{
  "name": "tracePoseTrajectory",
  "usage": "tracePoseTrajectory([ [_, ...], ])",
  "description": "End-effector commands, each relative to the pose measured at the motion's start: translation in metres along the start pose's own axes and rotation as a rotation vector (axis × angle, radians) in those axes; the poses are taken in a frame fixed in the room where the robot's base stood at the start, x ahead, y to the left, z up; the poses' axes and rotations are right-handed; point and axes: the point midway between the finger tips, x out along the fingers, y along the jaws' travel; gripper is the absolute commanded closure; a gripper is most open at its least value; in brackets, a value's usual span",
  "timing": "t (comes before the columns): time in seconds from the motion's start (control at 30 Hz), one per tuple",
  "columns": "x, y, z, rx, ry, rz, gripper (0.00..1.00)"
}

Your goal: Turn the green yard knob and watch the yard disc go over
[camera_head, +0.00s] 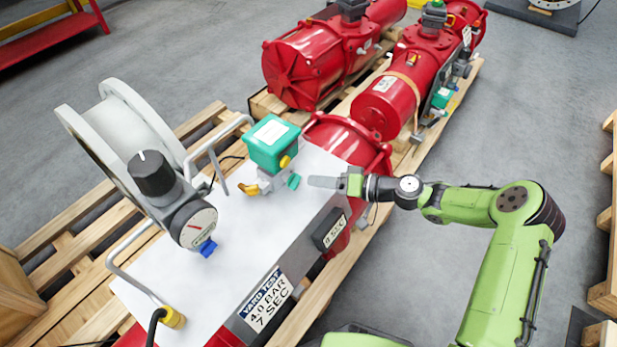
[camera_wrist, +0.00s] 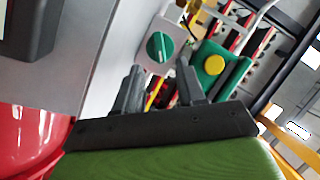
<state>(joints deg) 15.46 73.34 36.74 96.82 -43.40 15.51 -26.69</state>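The green knob (camera_head: 294,181) sits on a small grey block below the green box (camera_head: 271,143) on the white panel. In the wrist view the knob (camera_wrist: 160,46) is round with a pale marking line, just beyond my fingertips. A round yellow disc (camera_wrist: 215,65) is on the side of the green box; it shows as a yellow spot (camera_head: 285,161) in the head view. I cannot tell whether this is the yard disc. My gripper (camera_head: 318,182) points left at the knob, with a small gap. Its two fingers (camera_wrist: 157,66) are apart with nothing between them.
A gauge (camera_head: 197,227) with a blue knob (camera_head: 208,248) and a black cylinder (camera_head: 155,176) stand left on the panel (camera_head: 185,275). Grey tube rails (camera_head: 215,150) rise behind. Red actuators (camera_head: 320,62) lie on pallets beyond.

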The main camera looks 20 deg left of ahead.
Motion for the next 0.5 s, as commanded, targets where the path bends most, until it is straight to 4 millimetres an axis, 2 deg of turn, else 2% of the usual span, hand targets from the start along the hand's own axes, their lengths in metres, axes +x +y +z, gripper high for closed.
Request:
tracePoseTrajectory([
  [0.03, -0.018, -0.002, -0.003, 0.001, 0.004, 0.006, 0.61],
  [0.3, -0.090, -0.002, -0.002, 0.000, 0.004, 0.004, 0.61],
  [0.4, -0.107, -0.001, -0.002, -0.001, 0.003, 0.003, 0.61],
  [0.5, -0.115, -0.001, -0.001, -0.001, 0.001, 0.001, 0.61],
])
